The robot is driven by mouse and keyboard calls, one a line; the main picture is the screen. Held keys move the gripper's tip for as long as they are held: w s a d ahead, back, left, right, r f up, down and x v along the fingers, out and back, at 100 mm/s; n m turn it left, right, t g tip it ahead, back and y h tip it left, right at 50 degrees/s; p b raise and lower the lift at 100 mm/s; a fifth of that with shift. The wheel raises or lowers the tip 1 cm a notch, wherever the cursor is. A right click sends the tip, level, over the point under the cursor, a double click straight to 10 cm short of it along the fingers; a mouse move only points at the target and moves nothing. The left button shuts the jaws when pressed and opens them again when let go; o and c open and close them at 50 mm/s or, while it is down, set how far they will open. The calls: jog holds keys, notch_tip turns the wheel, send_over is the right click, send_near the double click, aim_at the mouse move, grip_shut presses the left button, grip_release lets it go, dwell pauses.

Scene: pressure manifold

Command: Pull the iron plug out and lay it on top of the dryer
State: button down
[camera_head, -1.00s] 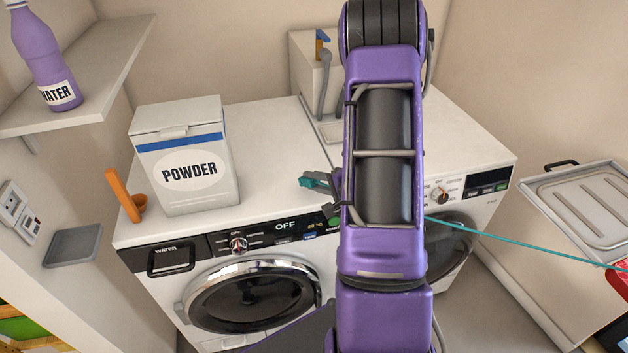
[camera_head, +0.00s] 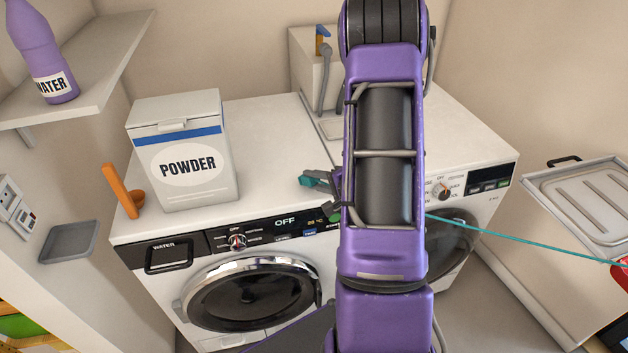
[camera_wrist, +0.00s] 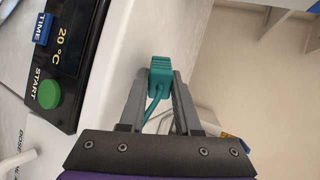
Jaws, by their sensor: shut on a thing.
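The teal iron plug (camera_wrist: 162,76) is between the fingertips of my gripper (camera_wrist: 160,85), which is shut on it. Its teal cord loops down between the fingers in the wrist view. In the head view the plug (camera_head: 309,181) and the gripper tip (camera_head: 322,182) show just left of my purple arm, over the front part of the left machine's white top (camera_head: 270,150). The arm hides the rest of the gripper. I cannot tell whether the plug touches the top. No label shows which of the two machines is the dryer.
A second machine (camera_head: 470,150) stands at right, with a tap behind. The teal cord (camera_head: 520,240) runs right toward a partly seen red object (camera_head: 620,272). Bare top lies right of the box.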

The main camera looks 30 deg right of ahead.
jog(key=shift+s+f+b, duration=0.15)
jog(key=shift+f+b, duration=0.25)
jog(key=shift+b, duration=0.05)
jog(key=c, duration=0.5)
grip_release()
jog(key=shift+a+f, duration=0.1)
jog(key=shift+c, duration=0.2)
jog(key=shift+s, duration=0.2)
jog(key=v, duration=1.7)
jog(key=shift+r, duration=0.4)
jog(key=shift+w, duration=0.1)
